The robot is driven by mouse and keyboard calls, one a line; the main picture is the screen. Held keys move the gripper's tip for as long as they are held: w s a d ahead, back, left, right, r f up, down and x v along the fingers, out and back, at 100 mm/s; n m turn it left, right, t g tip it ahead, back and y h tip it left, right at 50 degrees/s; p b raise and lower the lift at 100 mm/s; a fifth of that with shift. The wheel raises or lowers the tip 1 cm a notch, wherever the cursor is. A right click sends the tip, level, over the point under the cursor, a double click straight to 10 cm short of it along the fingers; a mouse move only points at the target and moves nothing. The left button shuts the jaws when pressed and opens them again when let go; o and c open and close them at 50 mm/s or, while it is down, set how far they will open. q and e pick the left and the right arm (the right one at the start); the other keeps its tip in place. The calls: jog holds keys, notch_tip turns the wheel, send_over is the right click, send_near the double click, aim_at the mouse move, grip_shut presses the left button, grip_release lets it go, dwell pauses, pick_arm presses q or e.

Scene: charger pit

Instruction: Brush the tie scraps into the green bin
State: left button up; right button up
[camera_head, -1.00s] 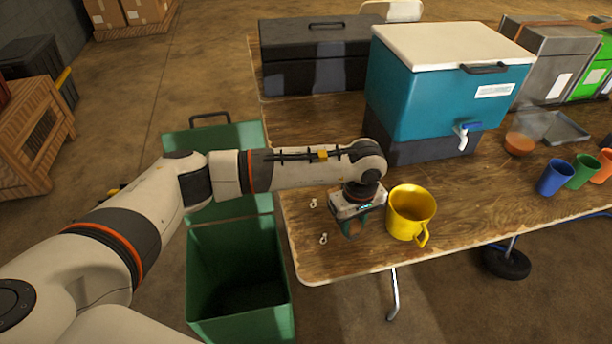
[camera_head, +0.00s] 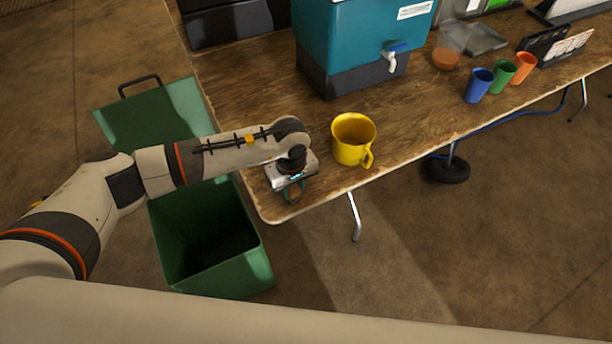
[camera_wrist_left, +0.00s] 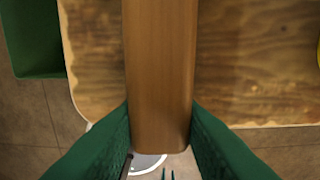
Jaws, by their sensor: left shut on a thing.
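My left gripper (camera_head: 293,192) is at the table's near left corner, over the wood top. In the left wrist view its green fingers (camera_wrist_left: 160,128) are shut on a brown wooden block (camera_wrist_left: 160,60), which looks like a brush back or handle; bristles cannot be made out. The green bin (camera_head: 235,278) stands open on the floor against the table's left end, below my left forearm, its inside dark. It also shows at the upper left of the left wrist view (camera_wrist_left: 28,45). No tie scraps can be made out now. My right gripper is out of view.
A yellow mug (camera_head: 352,142) stands close right of my left gripper on the table (camera_head: 250,90). A teal cooler (camera_head: 345,45) is behind it. Blue (camera_head: 479,86), green (camera_head: 502,77) and orange (camera_head: 523,69) cups stand farther right. The bin's lid (camera_head: 155,115) is tipped back.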

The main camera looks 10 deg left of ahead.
pick_arm(q)
jog(key=a+p, duration=0.1)
jog(key=s+a+p, duration=0.1)
jog(key=a, duration=0.1)
jog(key=s+a+p, duration=0.1)
jog(key=shift+a+r, duration=0.2)
jog(key=shift+a, duration=0.05)
jog(key=s+a, duration=0.3)
jog(key=a, duration=0.5)
jog(key=shift+s+d+r+p, duration=0.1)
jog(key=shift+r+p, duration=1)
jog(key=shift+r, duration=0.3)
jog(key=shift+s+d+r+p, duration=0.1)
jog(key=shift+r+p, duration=0.95)
jog(key=shift+r, duration=0.3)
jog(key=shift+w+f, duration=0.1)
